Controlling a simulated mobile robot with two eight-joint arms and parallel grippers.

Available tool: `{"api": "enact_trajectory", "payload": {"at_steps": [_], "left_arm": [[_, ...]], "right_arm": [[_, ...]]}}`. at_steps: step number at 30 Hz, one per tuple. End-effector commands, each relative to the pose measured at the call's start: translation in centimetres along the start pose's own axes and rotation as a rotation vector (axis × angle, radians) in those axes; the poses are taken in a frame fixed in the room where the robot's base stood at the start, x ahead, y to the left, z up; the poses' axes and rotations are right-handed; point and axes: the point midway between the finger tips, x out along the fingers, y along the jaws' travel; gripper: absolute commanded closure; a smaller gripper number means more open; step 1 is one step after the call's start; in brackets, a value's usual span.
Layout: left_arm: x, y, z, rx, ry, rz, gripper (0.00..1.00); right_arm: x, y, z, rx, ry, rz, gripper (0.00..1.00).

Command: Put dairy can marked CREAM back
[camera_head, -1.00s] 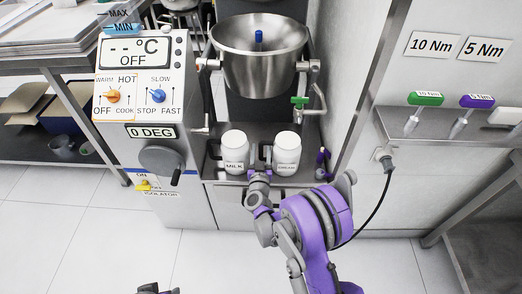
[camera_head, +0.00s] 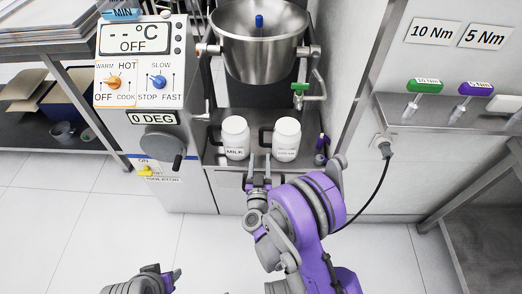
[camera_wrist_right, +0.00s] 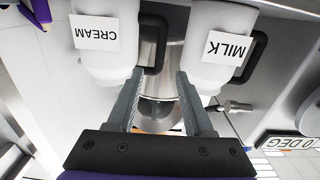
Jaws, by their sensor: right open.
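The white can marked CREAM (camera_head: 286,142) stands upright on the steel ledge (camera_head: 218,158) under the mixer bowl. Its label and dark handle show in the right wrist view (camera_wrist_right: 97,40). The white can marked MILK (camera_head: 236,138) stands to its left, also in the right wrist view (camera_wrist_right: 218,45). My right gripper (camera_head: 259,165) is open and empty in front of the ledge, between the two cans and apart from them. Its spread fingers (camera_wrist_right: 160,90) frame the gap between the cans. My left gripper (camera_head: 170,275) is low at the bottom edge; its jaw opening is unclear.
The mixer bowl (camera_head: 259,45) hangs above the ledge. A wall shelf (camera_head: 460,112) with green and purple handled tools is on the right. A black cable hangs beneath it. The floor in front is clear.

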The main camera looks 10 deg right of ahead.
Motion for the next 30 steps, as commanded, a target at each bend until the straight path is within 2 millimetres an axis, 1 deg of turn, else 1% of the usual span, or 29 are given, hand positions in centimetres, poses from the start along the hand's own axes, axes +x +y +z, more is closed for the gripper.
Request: {"api": "enact_trajectory", "payload": {"at_steps": [3,6,8,11,14,15,17,19,21,23,26,27,29,30], "left_arm": [[0.0,0.0,0.0,0.000,0.000,0.000,0.50],[0.0,0.0,0.0,0.000,0.000,0.000,0.50],[0.0,0.0,0.0,0.000,0.000,0.000,0.50],[0.0,0.0,0.0,0.000,0.000,0.000,0.50],[0.0,0.0,0.0,0.000,0.000,0.000,0.50],[0.0,0.0,0.0,0.000,0.000,0.000,0.50],[0.0,0.0,0.0,0.000,0.000,0.000,0.50],[0.0,0.0,0.0,0.000,0.000,0.000,0.50],[0.0,0.0,0.0,0.000,0.000,0.000,0.50],[0.0,0.0,0.0,0.000,0.000,0.000,0.50],[0.0,0.0,0.0,0.000,0.000,0.000,0.50],[0.0,0.0,0.0,0.000,0.000,0.000,0.50],[0.0,0.0,0.0,0.000,0.000,0.000,0.50],[0.0,0.0,0.0,0.000,0.000,0.000,0.50]], "right_arm": [[-0.7,0.0,0.0,0.000,-0.001,-0.001,0.48],[-0.7,0.0,-0.1,0.000,-0.001,-0.002,0.48],[-0.6,-0.1,-0.5,0.001,0.000,-0.014,0.48],[-0.4,-0.8,-2.3,0.004,-0.006,-0.073,0.48],[-0.5,-2.0,-5.2,0.009,-0.032,-0.182,0.48],[-0.8,-2.4,-6.3,0.009,-0.054,-0.232,0.48],[-1.6,-3.0,-7.8,0.007,-0.099,-0.309,0.48],[-2.8,-3.2,-9.0,0.001,-0.167,-0.384,0.48],[-4.6,-3.1,-9.7,-0.009,-0.249,-0.447,0.48],[-6.3,-2.6,-10.0,-0.019,-0.330,-0.487,0.48],[-9.8,-1.0,-9.8,-0.041,-0.483,-0.526,0.48],[-11.4,-0.2,-9.5,-0.052,-0.550,-0.531,0.48],[-14.0,1.4,-9.0,-0.066,-0.653,-0.525,0.48],[-15.7,2.6,-8.5,-0.079,-0.723,-0.513,0.48]]}}
